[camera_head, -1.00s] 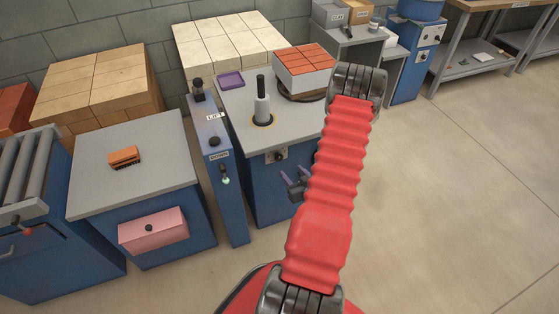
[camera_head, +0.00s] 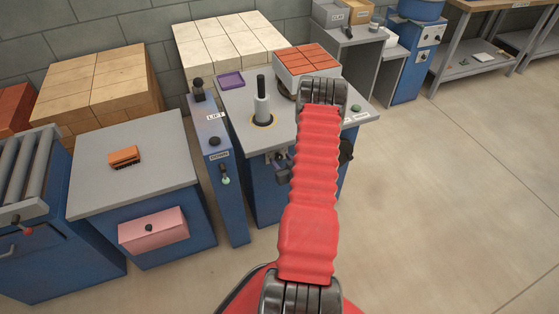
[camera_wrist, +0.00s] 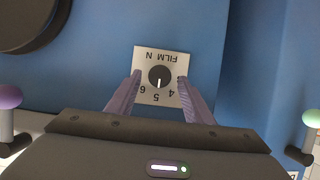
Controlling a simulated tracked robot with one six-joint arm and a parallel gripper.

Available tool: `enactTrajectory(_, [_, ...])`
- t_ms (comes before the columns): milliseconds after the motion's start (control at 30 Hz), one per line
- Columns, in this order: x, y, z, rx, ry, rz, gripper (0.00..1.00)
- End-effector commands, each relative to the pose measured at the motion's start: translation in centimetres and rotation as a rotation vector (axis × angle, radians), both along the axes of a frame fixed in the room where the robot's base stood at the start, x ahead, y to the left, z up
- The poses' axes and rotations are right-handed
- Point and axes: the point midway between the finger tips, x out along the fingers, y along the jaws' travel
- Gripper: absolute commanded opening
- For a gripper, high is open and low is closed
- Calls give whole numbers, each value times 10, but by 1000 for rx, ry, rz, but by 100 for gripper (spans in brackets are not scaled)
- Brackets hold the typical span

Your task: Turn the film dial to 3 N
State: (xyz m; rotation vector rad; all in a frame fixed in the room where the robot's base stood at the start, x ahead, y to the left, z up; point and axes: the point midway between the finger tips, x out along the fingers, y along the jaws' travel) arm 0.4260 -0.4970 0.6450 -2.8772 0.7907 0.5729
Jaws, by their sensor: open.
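The film dial (camera_wrist: 160,77) is a round black knob on a white plate marked FILM N (camera_wrist: 157,57), upside down in the wrist view. Its white pointer line points down toward the 5. The 4, 5 and 6 show; the 3 is not readable, near the right finger. My gripper (camera_wrist: 160,82) is open, its two purple fingers apart on either side of the dial. I cannot tell whether they touch it. In the head view, my gripper (camera_head: 279,164) is at the front of the blue wrapping machine (camera_head: 262,195), where it partly hides the dial plate.
A dark round part (camera_wrist: 28,22) is at the upper left of the wrist view. A blue post (camera_head: 219,170) with LIFT and DOWN labels stands left of the machine. Red bricks (camera_head: 306,58) sit on its top. The floor (camera_head: 440,200) at right is clear.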

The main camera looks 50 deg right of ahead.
Motion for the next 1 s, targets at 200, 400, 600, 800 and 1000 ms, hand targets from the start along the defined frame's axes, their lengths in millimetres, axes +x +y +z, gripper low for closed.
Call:
enactTrajectory(200, [11,-6,-5,-1,-1,1,47])
enactTrajectory(400, [11,-6,-5,0,0,0,47])
enactTrajectory(600, [11,-6,-5,0,0,0,37])
enactTrajectory(800, [11,-6,-5,0,0,0,22])
enactTrajectory(1000, [11,-5,-5,1,0,2,8])
